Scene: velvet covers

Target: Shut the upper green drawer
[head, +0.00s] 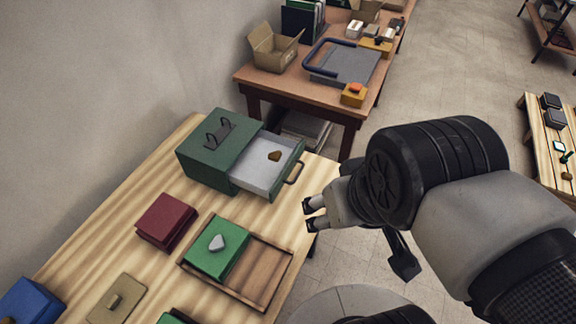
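The green drawer box (212,160) stands on the light wooden table, with two dark loops on its top. Its drawer (262,189) is pulled well out toward the right, showing a pale grey inside and a green front with a dark handle (293,172). A small brown lump (274,155) lies in the drawer. My gripper (312,215) is at the table's right edge, below and slightly right of the drawer handle in the picture, apart from it. Its two fingers have a gap between them with nothing in it.
Nearer than the drawer, a wooden tray (262,281) is partly covered by a green block (215,262) with a pale knob. A dark red box (166,221), a tan lid (117,298) and a blue box (32,304) lie to the left. A brown desk (268,86) stands behind.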

